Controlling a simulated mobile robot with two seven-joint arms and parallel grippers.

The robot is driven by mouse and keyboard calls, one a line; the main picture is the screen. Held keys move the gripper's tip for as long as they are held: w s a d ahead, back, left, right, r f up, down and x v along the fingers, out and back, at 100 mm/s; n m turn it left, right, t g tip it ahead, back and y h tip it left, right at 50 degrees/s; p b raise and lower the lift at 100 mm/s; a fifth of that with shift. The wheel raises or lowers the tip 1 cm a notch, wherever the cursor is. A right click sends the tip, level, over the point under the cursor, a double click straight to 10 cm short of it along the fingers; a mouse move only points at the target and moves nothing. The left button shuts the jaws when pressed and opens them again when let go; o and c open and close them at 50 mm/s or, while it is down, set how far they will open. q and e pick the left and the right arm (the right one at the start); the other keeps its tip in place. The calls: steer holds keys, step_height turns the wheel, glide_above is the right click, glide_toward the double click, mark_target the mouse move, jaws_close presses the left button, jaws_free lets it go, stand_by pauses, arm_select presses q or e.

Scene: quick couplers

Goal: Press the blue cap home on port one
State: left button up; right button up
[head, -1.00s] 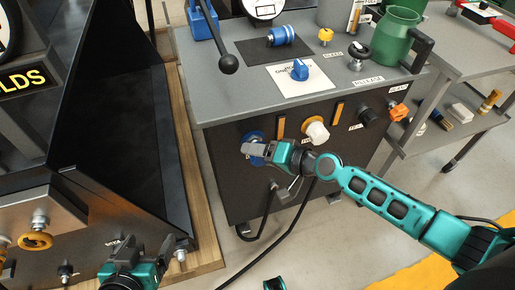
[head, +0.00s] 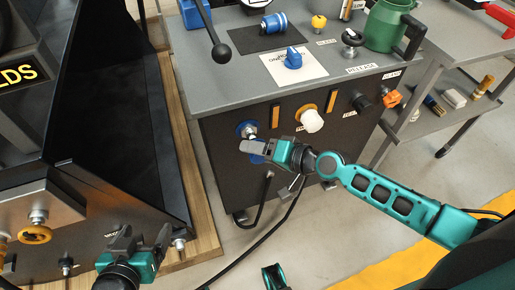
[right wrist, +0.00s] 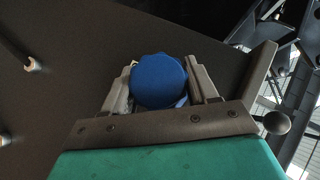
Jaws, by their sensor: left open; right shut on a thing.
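The blue cap (right wrist: 158,80) sits between the fingers of my right gripper (right wrist: 160,88) in the right wrist view, its round face toward the camera. In the head view my right gripper (head: 254,148) is shut on the cap (head: 257,159), whose blue edge shows below the fingers. A port with a blue ring and a bare metal fitting (head: 247,130) is on the dark front panel, just above the gripper in the picture; I take it as port one. The cap appears apart from it. My left gripper (head: 140,248) is open and empty at lower left.
A white cap (head: 312,120) sits at the orange-ringed port to the right, with black (head: 361,102) and orange (head: 391,98) knobs beyond. A black lever (head: 220,50) overhangs the bench top (head: 225,85). Black hoses hang below the panel.

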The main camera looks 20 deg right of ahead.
mark_target(255, 163)
steer(key=shift+s, duration=0.1)
steer(key=shift+s, duration=1)
arm_select(q)
steer(key=shift+d+r+p, duration=0.1)
steer(key=shift+r+p, duration=0.25)
arm_select(e)
steer(key=shift+s, duration=0.9)
arm_select(q)
steer(key=shift+s, duration=0.15)
